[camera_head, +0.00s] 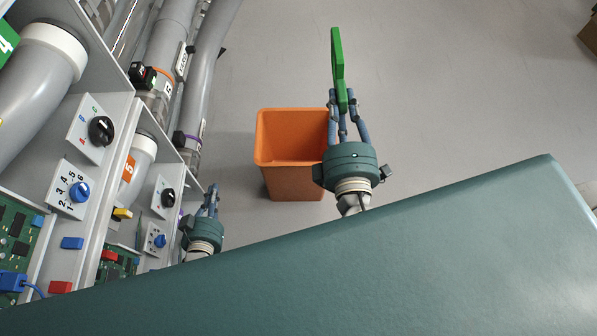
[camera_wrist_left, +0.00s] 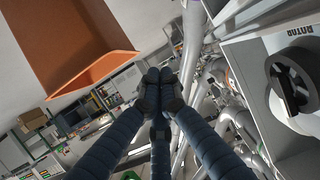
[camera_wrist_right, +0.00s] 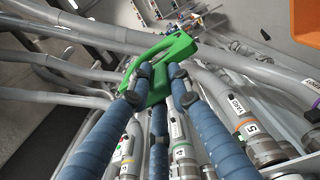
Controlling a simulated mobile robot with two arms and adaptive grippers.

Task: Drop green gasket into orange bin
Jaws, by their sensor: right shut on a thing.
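The green gasket (camera_head: 338,60) is held in my right gripper (camera_head: 345,102), its flat frame standing up beyond the fingertips. It also shows in the right wrist view (camera_wrist_right: 160,68), with the fingers closed on its near part. The orange bin (camera_head: 290,181) stands on the floor, just left of my right gripper in the head view. The gasket is beyond and to the right of the bin's opening in that view. My left gripper (camera_head: 212,192) is low on the left beside the panels. Its fingertips (camera_wrist_left: 160,85) meet in the left wrist view, with nothing between them.
Panels with knobs, switches and circuit boards (camera_head: 100,130) line the left side, with grey tubes (camera_head: 205,60) behind. A large teal surface (camera_head: 330,265) fills the foreground. A brown box (camera_head: 590,38) is at the far right.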

